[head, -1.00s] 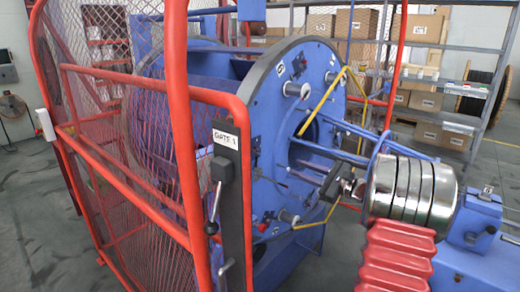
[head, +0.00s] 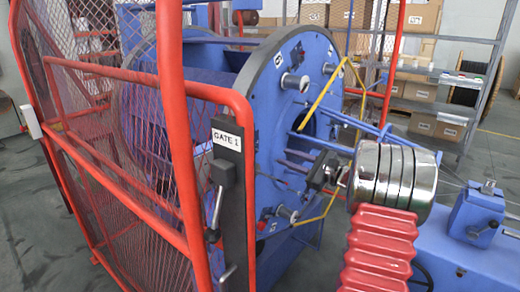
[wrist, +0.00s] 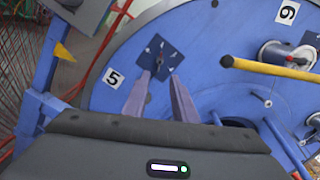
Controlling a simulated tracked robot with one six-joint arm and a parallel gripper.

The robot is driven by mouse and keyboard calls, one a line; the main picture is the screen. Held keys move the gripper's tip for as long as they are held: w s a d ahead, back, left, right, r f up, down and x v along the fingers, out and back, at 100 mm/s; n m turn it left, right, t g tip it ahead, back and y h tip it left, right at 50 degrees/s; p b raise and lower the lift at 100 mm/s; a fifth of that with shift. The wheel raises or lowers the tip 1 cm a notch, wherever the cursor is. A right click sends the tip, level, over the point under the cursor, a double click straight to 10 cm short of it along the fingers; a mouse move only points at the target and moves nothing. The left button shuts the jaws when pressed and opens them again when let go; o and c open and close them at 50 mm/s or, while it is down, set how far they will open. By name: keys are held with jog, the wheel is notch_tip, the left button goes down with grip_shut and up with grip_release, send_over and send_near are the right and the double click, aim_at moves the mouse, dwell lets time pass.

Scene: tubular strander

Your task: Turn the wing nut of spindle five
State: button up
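The spindle plate marked 5 (wrist: 112,77) is on the blue disc in the wrist view. Beside that label is a dark blue square plate (wrist: 171,54) with a small dark wing nut (wrist: 159,62) near its middle. My gripper (wrist: 161,78) has its two grey fingers apart, one to each side below the nut. The fingertips overlap the plate's lower edge in the picture; I cannot tell whether they touch it. Nothing is held between them.
The blue disc (head: 270,150) carries bobbins and a yellow bar (wrist: 270,68), which lies right of my fingers. A red mesh gate (head: 178,120) with a GATE 1 label stands at the left. Shelves with boxes (head: 415,90) are behind. A blue machine block (head: 476,212) is at right.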

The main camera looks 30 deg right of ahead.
jog(key=x, duration=1.2)
jog(key=shift+w+a, duration=0.2)
jog(key=shift+w, duration=0.05)
grip_shut()
